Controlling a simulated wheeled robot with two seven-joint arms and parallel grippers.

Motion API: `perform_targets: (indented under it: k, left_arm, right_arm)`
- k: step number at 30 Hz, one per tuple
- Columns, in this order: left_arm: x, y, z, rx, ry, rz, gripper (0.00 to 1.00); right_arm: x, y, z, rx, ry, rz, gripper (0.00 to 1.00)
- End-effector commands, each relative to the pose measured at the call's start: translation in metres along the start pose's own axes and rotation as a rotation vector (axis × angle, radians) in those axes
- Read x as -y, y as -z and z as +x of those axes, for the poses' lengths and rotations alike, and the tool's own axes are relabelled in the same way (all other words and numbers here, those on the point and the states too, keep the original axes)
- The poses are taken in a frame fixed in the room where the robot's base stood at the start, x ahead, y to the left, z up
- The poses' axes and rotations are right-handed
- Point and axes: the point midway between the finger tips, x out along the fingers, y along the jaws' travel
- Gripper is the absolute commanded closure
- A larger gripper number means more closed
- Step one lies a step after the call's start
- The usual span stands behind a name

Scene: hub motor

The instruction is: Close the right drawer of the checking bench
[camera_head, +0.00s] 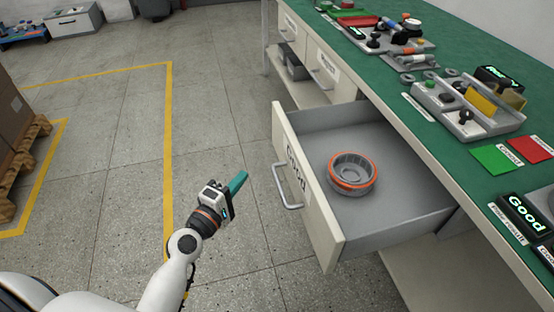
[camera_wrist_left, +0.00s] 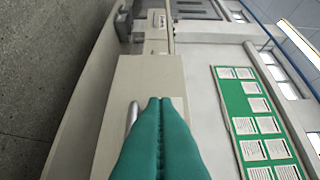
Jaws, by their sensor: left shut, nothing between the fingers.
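The right drawer (camera_head: 405,212) of the checking bench is pulled out. Its cream front panel (camera_head: 306,190) carries a "Good" label and a grey bar handle (camera_head: 284,188). A grey hub part with an orange ring (camera_head: 352,174) lies inside the drawer. My left gripper (camera_head: 238,183), with green fingers, is shut and empty. It is in front of the drawer, left of the handle and apart from it in the head view. In the left wrist view the shut green fingers (camera_wrist_left: 160,105) point toward a cream panel (camera_wrist_left: 148,75), with part of a handle (camera_wrist_left: 131,115) beside them. My right gripper is not in view.
The green bench top (camera_head: 455,75) holds trays of parts, a "Good" display (camera_head: 524,214) and red and green cards. Another drawer (camera_head: 322,68) further along is shut. A pallet with a box (camera_head: 15,150) stands at left. The floor left of the drawer is clear.

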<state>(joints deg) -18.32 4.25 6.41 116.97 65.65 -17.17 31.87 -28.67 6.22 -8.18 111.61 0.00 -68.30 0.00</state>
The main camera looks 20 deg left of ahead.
Motion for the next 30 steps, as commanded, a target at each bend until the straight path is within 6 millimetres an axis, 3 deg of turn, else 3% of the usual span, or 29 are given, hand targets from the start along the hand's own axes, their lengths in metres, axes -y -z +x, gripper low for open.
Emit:
perform_targets:
  k: [15,21,30]
  left_arm:
    - [0.001,0.0,0.1,0.0,0.0,0.002,1.0]
    - [-0.001,0.022,0.117,-0.001,-0.003,0.0,1.0]
    - [-0.001,0.029,0.124,-0.001,-0.003,0.004,1.0]
  right_arm:
    - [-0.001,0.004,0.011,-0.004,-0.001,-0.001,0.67]
    - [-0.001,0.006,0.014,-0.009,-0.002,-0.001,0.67]
    - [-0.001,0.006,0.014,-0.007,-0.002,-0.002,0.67]
